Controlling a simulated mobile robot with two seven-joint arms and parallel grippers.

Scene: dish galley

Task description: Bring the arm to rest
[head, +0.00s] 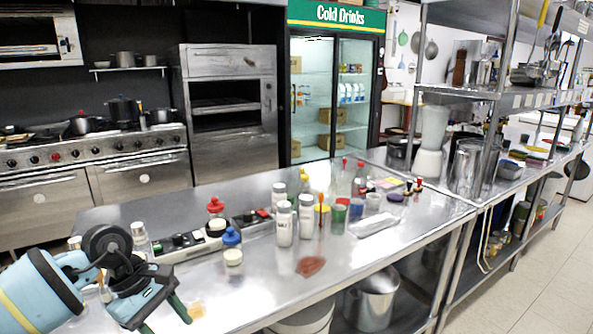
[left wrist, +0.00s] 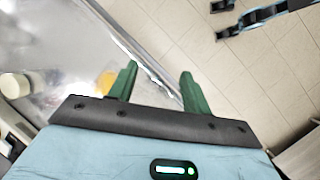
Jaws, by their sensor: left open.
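My left arm comes in at the lower left of the head view, and its gripper (head: 166,316) hangs over the near left edge of the steel counter (head: 232,294). The gripper is open, its two green fingers apart. In the left wrist view the open fingers (left wrist: 159,80) have nothing between them. One finger is over the counter top, the other over the tiled floor beyond the counter's edge.
Near the left arm stand a clear bottle (head: 141,238), a blue-capped bottle (head: 231,238) and a small white-lidded jar (head: 233,262). A reddish-brown patch (head: 310,266) lies near the front edge. Several bottles and cups crowd the counter's middle. Tiled floor (head: 540,270) is open at right.

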